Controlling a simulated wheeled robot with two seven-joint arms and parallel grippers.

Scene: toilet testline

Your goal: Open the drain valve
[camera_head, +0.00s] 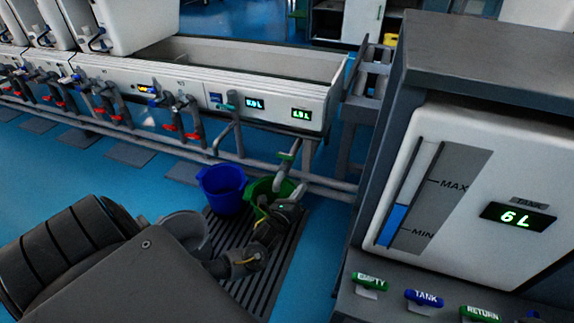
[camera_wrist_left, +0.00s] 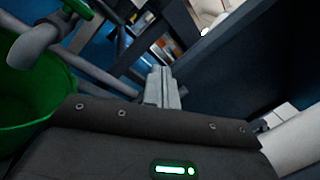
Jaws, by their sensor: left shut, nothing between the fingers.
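A valve with a green handle (camera_head: 286,155) sits on a grey outlet pipe at the right end of the long trough, above a green bucket (camera_head: 262,188). In the left wrist view the green handle (camera_wrist_left: 78,8) is at the top left, on the grey pipe (camera_wrist_left: 38,45), with the green bucket (camera_wrist_left: 30,105) below. My left gripper (camera_head: 296,192) is beside the bucket's right side, below and apart from the handle. Its fingers (camera_wrist_left: 163,82) are together and empty. My right gripper is not in view.
A blue bucket (camera_head: 222,188) and a grey bucket (camera_head: 182,230) stand near a dark slatted floor grate (camera_head: 290,245). A tank cabinet (camera_head: 470,190) reading 6 L stands close on the right, with several labelled handles. Horizontal pipes (camera_head: 190,149) run below the trough (camera_head: 334,78).

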